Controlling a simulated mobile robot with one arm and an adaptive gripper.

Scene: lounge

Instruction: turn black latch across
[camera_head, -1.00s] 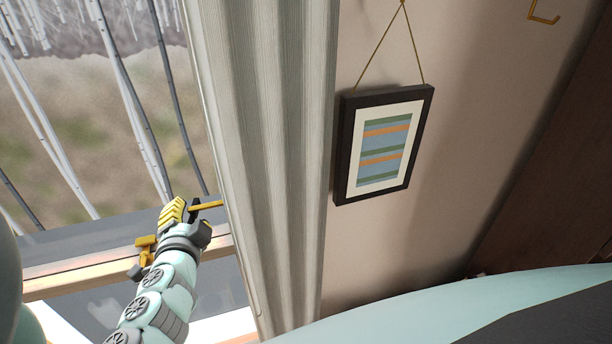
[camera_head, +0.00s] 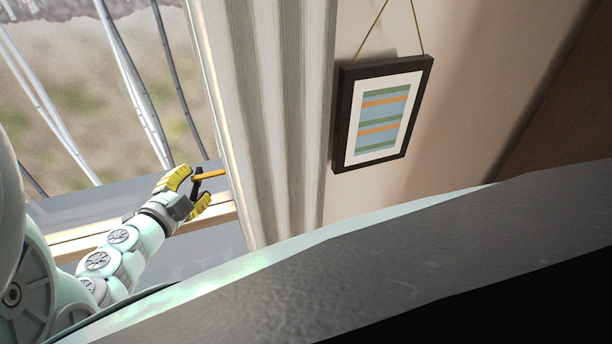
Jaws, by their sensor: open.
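A small black latch (camera_head: 197,182) shows beside the window, left of the curtain. A thin orange-yellow bar (camera_head: 209,175) sticks out at its top, toward the curtain. My gripper (camera_head: 196,189) has yellow fingers and is open. One finger is above and left of the black latch, the other below and right of it, so in this view the latch lies between them. I cannot tell whether either finger touches it. The latch's lower end is partly hidden by my gripper.
A grey-white curtain (camera_head: 280,110) hangs just right of the latch. A framed striped picture (camera_head: 345,120) hangs on the wall farther right. A pale wooden window rail (camera_head: 90,240) runs behind my arm, with the window pane (camera_head: 70,110) above it.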

